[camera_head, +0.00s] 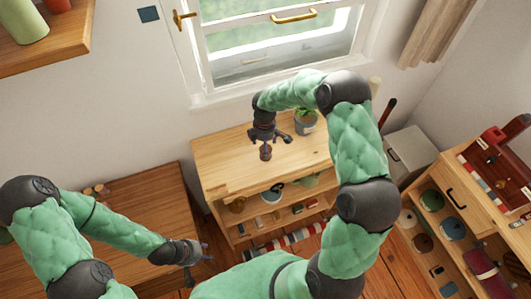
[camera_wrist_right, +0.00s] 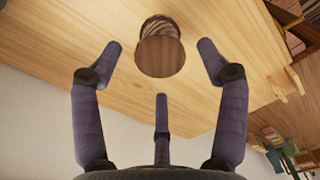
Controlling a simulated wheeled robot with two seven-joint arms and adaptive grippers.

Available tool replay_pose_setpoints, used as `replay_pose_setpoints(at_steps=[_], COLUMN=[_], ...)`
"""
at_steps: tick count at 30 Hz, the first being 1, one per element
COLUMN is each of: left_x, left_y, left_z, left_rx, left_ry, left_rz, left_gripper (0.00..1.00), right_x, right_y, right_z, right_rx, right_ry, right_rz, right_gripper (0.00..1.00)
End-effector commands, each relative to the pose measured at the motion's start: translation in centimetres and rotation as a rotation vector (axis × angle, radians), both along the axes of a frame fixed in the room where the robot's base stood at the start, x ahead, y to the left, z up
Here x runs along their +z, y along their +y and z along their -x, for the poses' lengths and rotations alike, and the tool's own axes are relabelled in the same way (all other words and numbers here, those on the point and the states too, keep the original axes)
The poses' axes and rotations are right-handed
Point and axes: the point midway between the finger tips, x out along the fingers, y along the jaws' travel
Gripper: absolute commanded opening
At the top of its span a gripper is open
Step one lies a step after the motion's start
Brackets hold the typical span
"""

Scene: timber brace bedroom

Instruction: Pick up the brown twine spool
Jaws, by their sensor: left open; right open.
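The brown twine spool (camera_head: 265,153) stands on the light wooden top of the low shelf unit (camera_head: 215,158). In the right wrist view the spool (camera_wrist_right: 160,52) shows dark wooden ends and twine wound between them. My right gripper (camera_head: 268,139) is open just above and behind the spool in the head view. In the right wrist view its three fingers (camera_wrist_right: 160,68) are spread around the spool's outline, with no visible contact. My left gripper (camera_head: 203,258) is open and empty, low at the right end of the wooden desk (camera_head: 150,205).
A potted plant (camera_head: 305,123) stands on the shelf top, right of my right gripper. The window (camera_head: 275,45) is behind. The lower shelves hold small items, including a dark-handled thing (camera_head: 272,192). A wooden cabinet (camera_head: 455,195) stands at the right. The shelf top's left part is clear.

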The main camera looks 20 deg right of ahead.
Motion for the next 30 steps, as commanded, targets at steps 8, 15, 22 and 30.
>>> replay_pose_setpoints(at_steps=[8,15,22,30], left_x=[-0.5,-0.5,-0.5,-0.5], left_y=[0.0,0.0,0.0,0.0], left_z=[0.0,0.0,0.0,0.0], left_rx=[0.000,0.000,0.000,0.000], left_ry=[0.000,0.000,0.000,0.000], left_rz=[0.000,0.000,0.000,0.000], left_gripper=[0.41,0.41,0.41,0.41], right_x=[-3.7,-4.8,-4.8,-4.8], right_y=[-0.3,-0.3,-0.3,-0.2], right_z=[0.3,0.3,0.3,0.3], right_rx=[-0.001,0.000,0.000,0.000], right_ry=[0.004,0.001,0.001,0.002], right_rz=[-0.001,0.000,0.000,-0.001], right_gripper=[0.75,0.75,0.38,0.14])
